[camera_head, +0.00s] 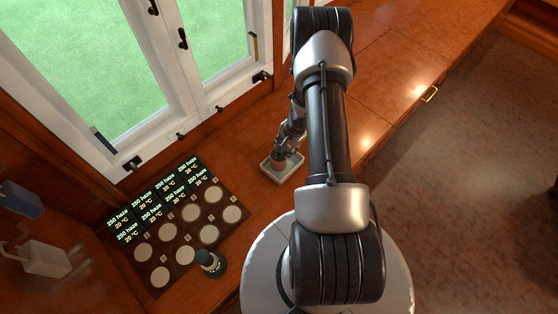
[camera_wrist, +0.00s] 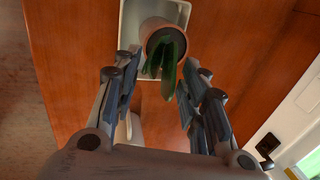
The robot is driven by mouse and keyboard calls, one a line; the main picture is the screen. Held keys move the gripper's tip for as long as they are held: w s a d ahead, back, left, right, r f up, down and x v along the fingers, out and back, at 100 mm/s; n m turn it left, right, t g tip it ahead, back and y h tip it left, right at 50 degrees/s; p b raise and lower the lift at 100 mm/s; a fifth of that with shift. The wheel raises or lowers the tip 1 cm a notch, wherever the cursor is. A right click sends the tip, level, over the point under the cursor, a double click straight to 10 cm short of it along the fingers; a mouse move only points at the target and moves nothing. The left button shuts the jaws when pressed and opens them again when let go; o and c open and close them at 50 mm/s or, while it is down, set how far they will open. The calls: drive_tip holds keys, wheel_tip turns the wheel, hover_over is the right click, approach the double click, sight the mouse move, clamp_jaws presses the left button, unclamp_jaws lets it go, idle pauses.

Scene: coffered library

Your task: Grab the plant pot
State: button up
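The plant pot (camera_wrist: 157,29) is a small terracotta pot with dark green leaves (camera_wrist: 167,58). In the wrist view it is at the upper middle, over a pale square tray (camera_wrist: 130,28). My gripper (camera_wrist: 161,72) is open, with one finger on each side of the leaves, and the pot is at or just beyond the fingertips. I see no clear contact. In the head view my gripper (camera_head: 289,143) points down over the tray (camera_head: 270,172) on the wooden counter, and the pot is hard to make out behind it.
A dark board (camera_head: 176,240) with several pale discs and lit displays lies left of the tray. A small dark-topped object (camera_head: 210,262) stands at its edge. Windows (camera_head: 130,70) with latches line the back. The counter (camera_head: 400,55) at the upper right is clear.

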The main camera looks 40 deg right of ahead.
drive_tip(key=b+x, duration=0.1)
drive_tip(key=x, duration=0.4)
drive_tip(key=shift+w+a+f, duration=0.1)
drive_tip(key=shift+f, duration=0.05)
drive_tip(key=shift+c, duration=0.5)
clamp_jaws()
idle(0.4)
